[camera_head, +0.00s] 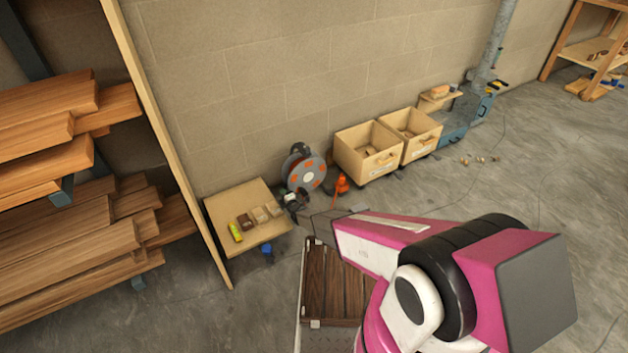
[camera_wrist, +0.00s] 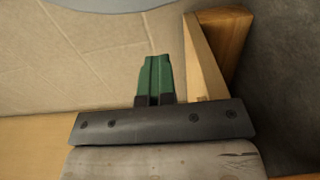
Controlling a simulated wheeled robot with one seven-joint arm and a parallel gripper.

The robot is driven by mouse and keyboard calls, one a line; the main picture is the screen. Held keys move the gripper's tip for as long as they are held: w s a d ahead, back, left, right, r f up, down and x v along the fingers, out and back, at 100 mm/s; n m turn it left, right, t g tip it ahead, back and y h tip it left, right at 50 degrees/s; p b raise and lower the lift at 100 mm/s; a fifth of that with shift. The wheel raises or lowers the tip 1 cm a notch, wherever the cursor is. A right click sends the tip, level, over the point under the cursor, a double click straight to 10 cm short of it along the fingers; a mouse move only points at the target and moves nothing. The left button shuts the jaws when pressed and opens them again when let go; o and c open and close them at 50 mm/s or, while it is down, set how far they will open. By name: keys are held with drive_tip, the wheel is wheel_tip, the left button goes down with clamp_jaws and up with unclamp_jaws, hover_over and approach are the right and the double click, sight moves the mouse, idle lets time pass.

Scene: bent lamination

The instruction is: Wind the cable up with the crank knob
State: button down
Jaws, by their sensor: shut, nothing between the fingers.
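The cable reel (camera_head: 307,174), a grey disc with orange patches, stands upright against the wall in the head view. A dark part shows at its upper left; I cannot tell whether this is the crank knob. The cable cannot be made out clearly. My gripper (camera_head: 290,197) is at the lower left of the reel, over the right edge of the low wooden table, and small there. In the wrist view, my gripper (camera_wrist: 154,62) has its green fingers shut together with nothing between them. A grey curved edge (camera_wrist: 110,4) crosses the top of that view; I cannot tell what it is.
The low table (camera_head: 222,208) holds a yellow item and several small blocks. An orange object (camera_head: 342,184) and two wooden bins (camera_head: 368,165) stand right of the reel. Stacked boards (camera_head: 80,240) fill the left. A wooden upright (camera_wrist: 222,40) is close beside the fingers. Floor at right is largely clear.

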drive_tip(key=shift+s+a+r, duration=0.7)
drive_tip(key=shift+s+r, duration=0.05)
drive_tip(key=shift+r, duration=0.35)
drive_tip(key=shift+s+a+r, duration=0.65)
drive_tip(key=shift+s+r, duration=0.1)
drive_tip(key=shift+r, duration=0.3)
drive_tip(key=shift+s+a+r, duration=0.7)
drive_tip(key=shift+s+r, duration=0.05)
drive_tip(key=shift+r, duration=0.35)
drive_tip(key=shift+w+a+r, duration=0.1)
drive_tip(key=shift+r, duration=0.25)
drive_tip(key=c, duration=0.7)
unclamp_jaws()
drive_tip(key=shift+w+r, duration=0.1)
